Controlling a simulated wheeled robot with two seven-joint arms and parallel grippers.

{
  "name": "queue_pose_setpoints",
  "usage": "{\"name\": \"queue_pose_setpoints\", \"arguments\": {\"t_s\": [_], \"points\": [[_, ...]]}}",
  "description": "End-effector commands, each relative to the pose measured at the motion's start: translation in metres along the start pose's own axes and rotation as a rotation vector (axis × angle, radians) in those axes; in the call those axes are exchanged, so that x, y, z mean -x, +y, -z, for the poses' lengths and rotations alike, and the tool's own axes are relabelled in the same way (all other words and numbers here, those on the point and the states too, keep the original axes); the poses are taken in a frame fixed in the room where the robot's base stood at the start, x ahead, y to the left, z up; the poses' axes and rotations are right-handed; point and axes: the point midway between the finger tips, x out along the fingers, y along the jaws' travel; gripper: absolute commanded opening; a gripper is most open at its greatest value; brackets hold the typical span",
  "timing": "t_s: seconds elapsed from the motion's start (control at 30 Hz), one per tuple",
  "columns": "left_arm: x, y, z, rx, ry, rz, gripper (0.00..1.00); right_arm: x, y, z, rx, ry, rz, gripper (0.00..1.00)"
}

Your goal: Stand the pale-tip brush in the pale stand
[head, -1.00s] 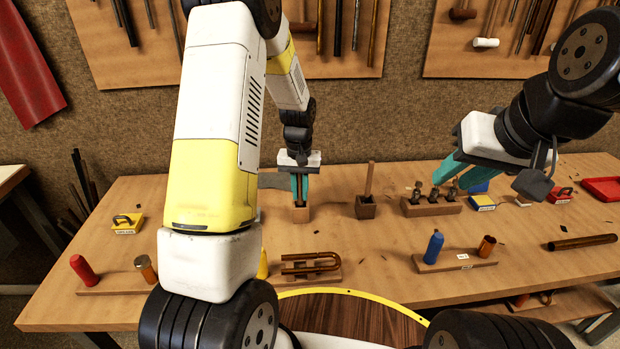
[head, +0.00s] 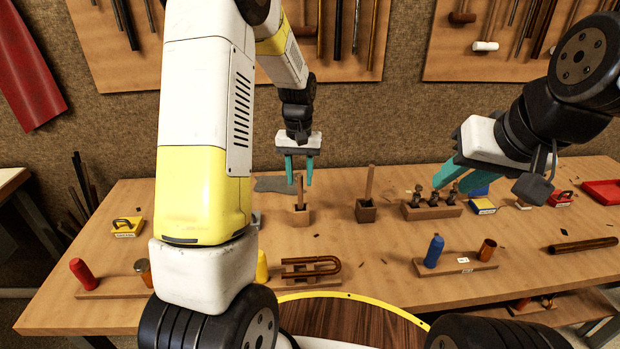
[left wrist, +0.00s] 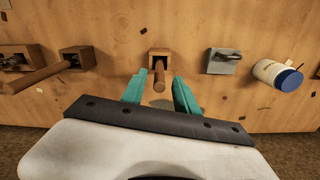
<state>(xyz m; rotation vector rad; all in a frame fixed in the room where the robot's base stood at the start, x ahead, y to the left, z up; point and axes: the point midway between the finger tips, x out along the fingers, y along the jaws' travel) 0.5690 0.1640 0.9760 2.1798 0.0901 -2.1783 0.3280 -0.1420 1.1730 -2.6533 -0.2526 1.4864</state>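The pale stand (head: 300,219), a light wooden block, is on the bench left of the middle. A brush (head: 299,190) stands upright in it, wooden handle up; its tip is hidden, so I cannot tell its colour. My left gripper (head: 300,182) is open just above the stand, its teal fingers on either side of the handle top. In the left wrist view the handle (left wrist: 159,76) lies between the open fingers, apparently apart from both, with the stand (left wrist: 160,52) beyond. My right gripper (head: 453,186) is open and empty, in the air at the right.
A darker stand (head: 366,214) with another upright handle (head: 369,182) is to the right. A bent brass tube (head: 312,267) lies in front. A blue-capped jar (left wrist: 276,75) shows in the left wrist view.

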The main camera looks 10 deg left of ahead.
Motion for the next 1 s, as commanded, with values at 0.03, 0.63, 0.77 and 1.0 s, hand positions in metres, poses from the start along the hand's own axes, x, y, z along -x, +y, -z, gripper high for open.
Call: {"name": "queue_pose_setpoints", "arguments": {"t_s": [0.03, 0.63, 0.77, 1.0], "points": [[0.012, 0.001, 0.001, -0.001, 0.005, -0.001, 0.36, 0.000, 0.000, 0.000, 0.000, 0.000, 0.000, 0.31], [0.120, -0.001, -0.048, -0.022, 0.120, -0.072, 0.36, 0.000, 0.000, 0.000, 0.000, 0.000, 0.000, 0.31], [0.157, -0.002, -0.093, -0.046, 0.216, -0.120, 0.36, 0.000, 0.000, 0.000, 0.000, 0.000, 0.000, 0.31], [0.195, 0.000, -0.178, -0.095, 0.396, -0.181, 0.36, 0.000, 0.000, 0.000, 0.000, 0.000, 0.000, 0.31]]}}
